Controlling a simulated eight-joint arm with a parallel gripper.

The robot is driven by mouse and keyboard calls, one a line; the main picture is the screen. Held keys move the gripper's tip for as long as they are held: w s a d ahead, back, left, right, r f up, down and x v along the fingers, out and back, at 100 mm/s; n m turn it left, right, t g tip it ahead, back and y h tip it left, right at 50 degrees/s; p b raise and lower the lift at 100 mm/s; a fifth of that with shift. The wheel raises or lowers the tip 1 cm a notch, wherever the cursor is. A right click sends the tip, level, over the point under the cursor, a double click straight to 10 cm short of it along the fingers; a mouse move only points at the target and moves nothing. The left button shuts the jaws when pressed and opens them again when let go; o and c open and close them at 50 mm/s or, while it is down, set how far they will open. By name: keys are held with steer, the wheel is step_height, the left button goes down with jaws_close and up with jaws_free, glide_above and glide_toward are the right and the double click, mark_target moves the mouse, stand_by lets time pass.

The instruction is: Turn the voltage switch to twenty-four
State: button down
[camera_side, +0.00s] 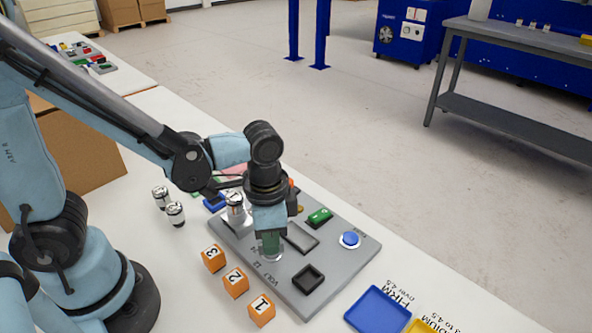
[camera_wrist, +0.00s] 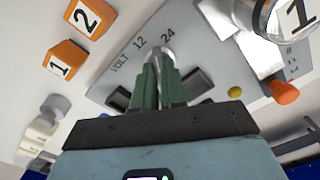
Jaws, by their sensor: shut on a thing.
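The grey control panel (camera_side: 345,270) lies on the white table. In the wrist view it carries the printed marks VOLT, 12 and 24, with 24 to the right of 12. The voltage switch (camera_wrist: 160,55) is a pale knob just below these marks. My gripper (camera_side: 270,245) points down at the panel's near left part. Its green fingers (camera_wrist: 163,82) are shut on the switch and cover most of it. Which mark the switch points at cannot be told.
A blue button (camera_side: 350,239), a green rocker (camera_side: 320,216) and a black square recess (camera_side: 308,279) are on the panel. Orange numbered blocks (camera_side: 235,282) stand along its left edge. A blue tray (camera_side: 377,309) lies at the front. Two small jars (camera_side: 176,214) stand behind left.

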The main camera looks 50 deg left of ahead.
steer(key=m, duration=0.5)
stand_by(0.8)
steer(key=c, duration=1.2)
jaws_free()
step_height(320, 180, up, 12)
steer(key=w+a+f+n+t, duration=0.1)
steer(key=w+a+n+t, duration=0.1)
steer(key=a+n+t, duration=0.5)
steer(key=shift+a+f+n, duration=0.35)
steer(key=shift+a+n, duration=1.05)
steer(key=shift+n, duration=1)
